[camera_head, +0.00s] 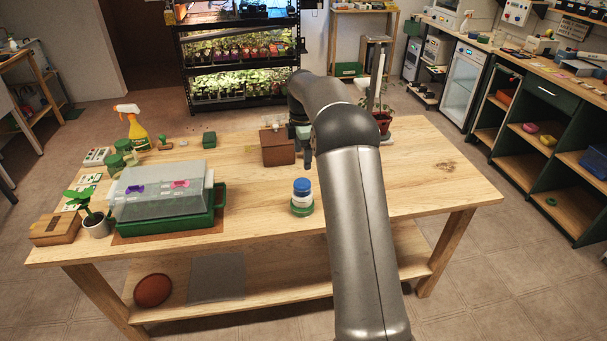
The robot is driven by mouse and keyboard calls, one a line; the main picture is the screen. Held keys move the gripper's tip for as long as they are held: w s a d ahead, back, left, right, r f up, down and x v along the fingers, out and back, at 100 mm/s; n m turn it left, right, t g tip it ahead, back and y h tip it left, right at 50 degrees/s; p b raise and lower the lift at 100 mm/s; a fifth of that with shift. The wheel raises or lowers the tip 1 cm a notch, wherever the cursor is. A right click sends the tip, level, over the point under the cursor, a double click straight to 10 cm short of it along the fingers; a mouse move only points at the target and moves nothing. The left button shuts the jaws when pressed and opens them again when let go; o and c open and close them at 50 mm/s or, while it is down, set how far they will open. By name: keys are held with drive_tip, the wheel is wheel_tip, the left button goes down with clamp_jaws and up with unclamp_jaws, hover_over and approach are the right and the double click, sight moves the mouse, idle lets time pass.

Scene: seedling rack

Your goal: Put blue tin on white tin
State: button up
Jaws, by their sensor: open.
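The blue tin (302,185) stands at the front middle of the wooden table, at the top of a short upright stack. The white tin (302,199) is directly under it, and a green round piece (303,209) is at the bottom. The blue tin appears to rest on the white tin, roughly centred. My gripper (307,166) is behind and above the stack in the picture, pointing down. It is open and appears empty and apart from the blue tin. My forearm hides part of the table to the right.
A green tray with a clear cover (165,193) stands to the left. A brown box (277,147) is behind, close to my gripper. A spray bottle (136,135) and a potted plant (95,222) stand farther left.

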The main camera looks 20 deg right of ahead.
drive_tip(key=s+a+r+m, duration=0.4)
drive_tip(key=s+a, duration=0.1)
drive_tip(key=s, duration=0.4)
drive_tip(key=s+a+r+m, duration=0.4)
drive_tip(key=s+a, duration=0.1)
drive_tip(key=s, duration=0.5)
drive_tip(key=s+a+f+m, duration=0.2)
drive_tip(key=s+m, duration=0.2)
drive_tip(key=s, duration=0.7)
drive_tip(key=s+a+f+m, duration=0.3)
drive_tip(key=s+m, duration=0.2)
drive_tip(key=s, duration=0.6)
drive_tip(key=shift+s+f+t, duration=0.35)
drive_tip(key=shift+t, duration=0.05)
